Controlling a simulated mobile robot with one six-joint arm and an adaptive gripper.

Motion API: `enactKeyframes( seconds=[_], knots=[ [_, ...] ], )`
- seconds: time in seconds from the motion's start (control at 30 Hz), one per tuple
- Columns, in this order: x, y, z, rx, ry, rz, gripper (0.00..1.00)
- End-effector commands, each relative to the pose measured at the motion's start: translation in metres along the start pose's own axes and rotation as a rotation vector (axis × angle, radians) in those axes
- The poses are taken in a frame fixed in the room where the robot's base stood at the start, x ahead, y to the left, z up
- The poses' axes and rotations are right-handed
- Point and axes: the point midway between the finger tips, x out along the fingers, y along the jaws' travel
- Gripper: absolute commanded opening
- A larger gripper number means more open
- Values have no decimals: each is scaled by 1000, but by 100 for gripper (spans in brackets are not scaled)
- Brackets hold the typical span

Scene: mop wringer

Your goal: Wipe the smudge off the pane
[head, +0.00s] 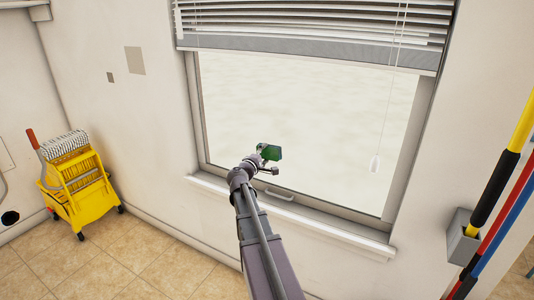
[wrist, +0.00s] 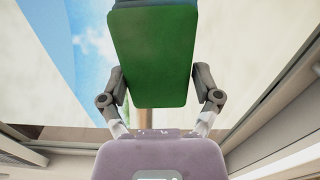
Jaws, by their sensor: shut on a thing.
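The window pane (head: 310,100) fills the upper middle of the head view, in a grey frame below raised blinds. My gripper (head: 262,158) is in front of the lower part of the pane. It is shut on a green block-shaped pad (head: 271,151). In the wrist view the green pad (wrist: 152,52) sits between the two fingers of my gripper (wrist: 160,88), with a bluish strip at its far edge. I cannot tell whether the pad touches the glass. I cannot make out a distinct smudge on the pane in either view.
A yellow mop bucket with wringer (head: 82,200) stands on the tiled floor at left. The window sill (head: 330,232) juts out below the pane. A blind cord pull (head: 375,164) hangs at the right. Coloured poles (head: 500,180) and a grey holder (head: 462,238) are at far right.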

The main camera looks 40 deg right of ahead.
Motion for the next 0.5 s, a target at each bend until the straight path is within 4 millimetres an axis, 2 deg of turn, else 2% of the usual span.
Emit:
enactKeyframes(
  seconds=[0.5],
  knots=[
    [-37, 0, 0, 0, 1, 0, 28]
  ],
)
